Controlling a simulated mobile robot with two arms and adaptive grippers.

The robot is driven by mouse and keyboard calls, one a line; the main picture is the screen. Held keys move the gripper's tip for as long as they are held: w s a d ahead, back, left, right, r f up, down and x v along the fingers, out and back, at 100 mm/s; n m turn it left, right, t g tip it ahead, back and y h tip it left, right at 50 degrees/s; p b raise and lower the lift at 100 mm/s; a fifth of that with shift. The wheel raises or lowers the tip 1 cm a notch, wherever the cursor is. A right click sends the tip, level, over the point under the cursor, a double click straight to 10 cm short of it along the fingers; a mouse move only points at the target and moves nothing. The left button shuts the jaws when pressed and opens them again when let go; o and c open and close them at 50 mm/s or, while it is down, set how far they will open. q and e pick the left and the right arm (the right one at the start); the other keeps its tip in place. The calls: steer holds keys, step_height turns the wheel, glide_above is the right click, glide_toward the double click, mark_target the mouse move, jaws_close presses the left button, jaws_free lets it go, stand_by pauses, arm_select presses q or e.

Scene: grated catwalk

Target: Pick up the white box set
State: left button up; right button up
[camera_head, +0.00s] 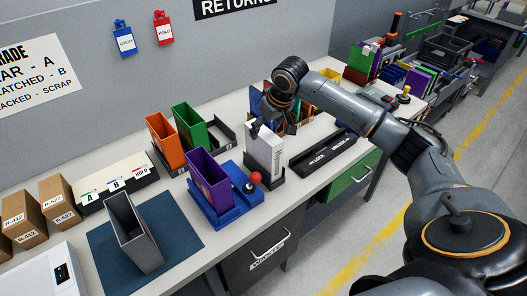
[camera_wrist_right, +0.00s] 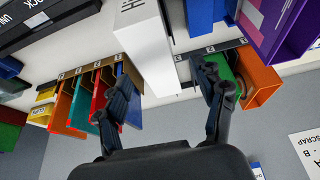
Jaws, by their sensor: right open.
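The white box set (camera_head: 266,152) stands upright in a dark holder on the bench, near the middle of the head view. In the right wrist view the white box (camera_wrist_right: 147,45) reaches down from the top, between the lines of my two fingers. My right gripper (camera_head: 275,122) is open, close by the top of the white box on its far side. In the wrist view the open gripper (camera_wrist_right: 168,90) has its fingers spread wide, with nothing held; I cannot tell if either touches the box. My left gripper is not in view.
A purple case (camera_head: 209,180) on a blue stand with a red-knobbed lever is at the left. Orange (camera_head: 165,139) and green (camera_head: 190,127) cases stand behind it. A black LOCK/UNLOCK plate (camera_head: 323,154) lies at the right. A grey case (camera_head: 134,233) stands on a dark mat.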

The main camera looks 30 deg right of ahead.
mark_target(263, 132)
steer(key=x, duration=0.2)
steer(key=shift+w+f, duration=0.2)
steer(key=shift+w, duration=0.15)
steer(key=shift+p+x, duration=0.9)
steer(key=shift+x, duration=0.1)
steer(key=x, duration=0.3)
steer(key=shift+d+f+p, duration=0.15)
steer(key=shift+d+p, duration=0.05)
steer(key=shift+p, duration=0.1)
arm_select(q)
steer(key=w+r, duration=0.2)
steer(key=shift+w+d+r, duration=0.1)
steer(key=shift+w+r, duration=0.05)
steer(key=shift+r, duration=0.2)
arm_select(e)
steer(key=shift+s, duration=0.1)
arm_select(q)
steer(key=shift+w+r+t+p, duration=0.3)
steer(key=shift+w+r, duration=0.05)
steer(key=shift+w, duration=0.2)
arm_select(e)
steer(key=shift+f, duration=0.25)
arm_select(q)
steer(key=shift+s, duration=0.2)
arm_select(e)
jaws_close()
